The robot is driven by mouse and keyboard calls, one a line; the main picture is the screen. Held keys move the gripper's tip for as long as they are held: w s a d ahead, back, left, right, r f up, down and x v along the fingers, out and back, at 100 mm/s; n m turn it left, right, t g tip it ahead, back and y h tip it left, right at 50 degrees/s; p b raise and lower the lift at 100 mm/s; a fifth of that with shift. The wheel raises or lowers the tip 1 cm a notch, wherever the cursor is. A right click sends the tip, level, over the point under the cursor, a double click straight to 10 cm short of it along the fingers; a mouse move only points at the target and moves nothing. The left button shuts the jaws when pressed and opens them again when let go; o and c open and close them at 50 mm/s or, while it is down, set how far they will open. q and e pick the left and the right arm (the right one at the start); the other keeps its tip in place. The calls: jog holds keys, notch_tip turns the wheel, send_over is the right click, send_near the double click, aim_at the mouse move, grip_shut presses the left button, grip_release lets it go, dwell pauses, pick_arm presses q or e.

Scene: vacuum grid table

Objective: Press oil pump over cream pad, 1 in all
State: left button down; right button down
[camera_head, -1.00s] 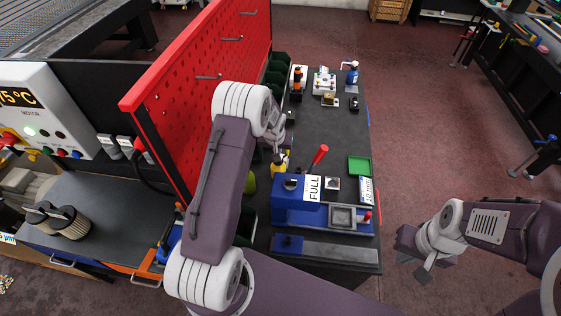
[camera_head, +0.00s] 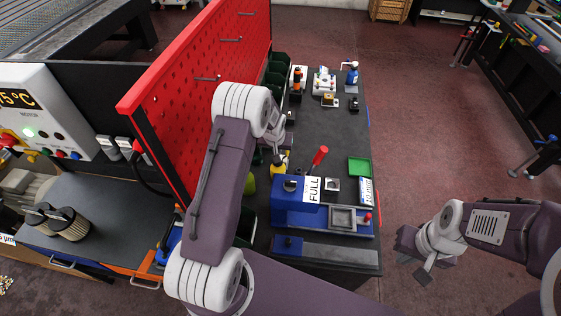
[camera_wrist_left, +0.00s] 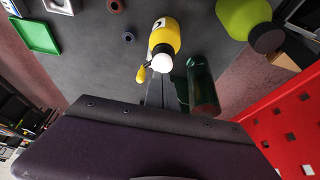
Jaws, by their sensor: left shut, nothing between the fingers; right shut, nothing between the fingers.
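A yellow bottle with a white top and a yellow spout, which looks like the oil pump (camera_wrist_left: 165,36), stands on the dark bench in the left wrist view. It also shows in the head view (camera_head: 278,168), partly covered by my left arm. My left gripper (camera_wrist_left: 163,90) is shut and empty, its fingertips close to the white top; I cannot tell if they touch. In the head view my wrist mostly hides that gripper. My right gripper (camera_head: 426,271) is shut and empty, out over the floor right of the bench. I cannot make out a cream pad with certainty.
A blue machine (camera_head: 288,213) with a red-tipped lever and a FULL label stands on the near bench. A green tray (camera_head: 359,167) lies at the right edge. A red pegboard (camera_head: 180,100) rises at the left. A yellow-green bottle (camera_wrist_left: 240,14) stands nearby. The bench middle is fairly clear.

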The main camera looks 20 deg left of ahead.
pick_arm(q)
jog(key=shift+f, duration=0.15)
dwell(0.5)
jog(key=shift+s+f+b, duration=0.1)
jog(key=shift+f+b, duration=1.1)
jog(key=shift+b, duration=0.05)
jog(key=shift+r, duration=0.1)
jog(key=shift+r+p, duration=0.8)
jog(key=shift+r, duration=0.35)
notch_tip(320, 180, up, 6)
jog(key=p, duration=0.4)
